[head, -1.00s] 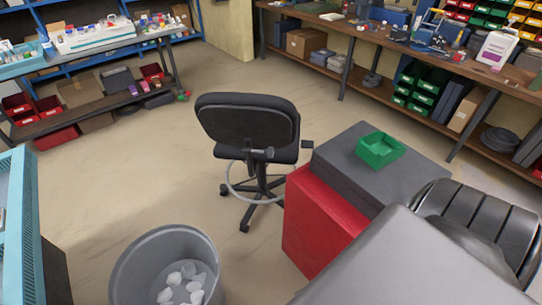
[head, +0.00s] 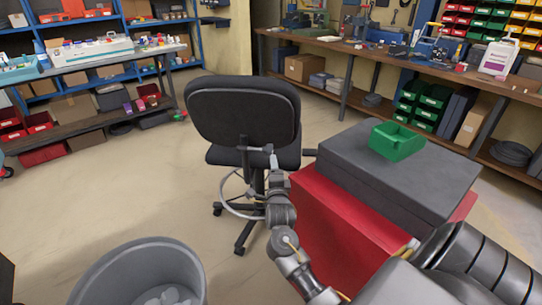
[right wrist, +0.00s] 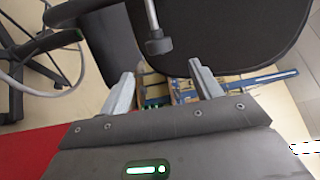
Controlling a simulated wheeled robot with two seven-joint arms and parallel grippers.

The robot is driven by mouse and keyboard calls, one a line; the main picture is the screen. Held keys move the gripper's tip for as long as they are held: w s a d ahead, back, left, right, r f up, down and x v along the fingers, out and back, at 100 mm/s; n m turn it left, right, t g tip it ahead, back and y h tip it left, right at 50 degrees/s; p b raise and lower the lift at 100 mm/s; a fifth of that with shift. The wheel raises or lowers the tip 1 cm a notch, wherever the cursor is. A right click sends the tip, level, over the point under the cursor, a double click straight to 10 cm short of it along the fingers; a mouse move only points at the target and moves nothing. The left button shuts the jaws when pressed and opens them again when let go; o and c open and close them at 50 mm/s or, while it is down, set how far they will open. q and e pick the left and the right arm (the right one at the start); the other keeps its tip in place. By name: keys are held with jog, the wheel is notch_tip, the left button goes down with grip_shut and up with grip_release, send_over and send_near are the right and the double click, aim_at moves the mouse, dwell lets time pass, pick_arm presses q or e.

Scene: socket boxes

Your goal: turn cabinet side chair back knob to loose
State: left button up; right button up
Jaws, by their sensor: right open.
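The black office chair (head: 243,108) stands beside the red cabinet (head: 335,235), its backrest facing me. Below the backrest a grey bar and knob show at the rear; my gripper partly covers that spot in the head view. In the right wrist view the dark knob (right wrist: 158,45) sits at the end of a grey stem in front of the black chair (right wrist: 225,30). My right gripper (head: 273,160) is close behind the chair back. Its fingers (right wrist: 163,85) are apart with nothing between them, and the knob is just beyond the tips. My left gripper is out of view.
A green bin (head: 397,141) sits on the grey box (head: 420,170) atop the cabinet. A grey waste bin (head: 140,260) stands at front left. Open floor (head: 110,185) lies left of the chair.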

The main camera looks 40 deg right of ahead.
aim_at(271, 153)
jog(key=x, duration=1)
jog(key=shift+c, duration=0.4)
jog(key=c, duration=0.9)
jog(key=shift+f, duration=0.1)
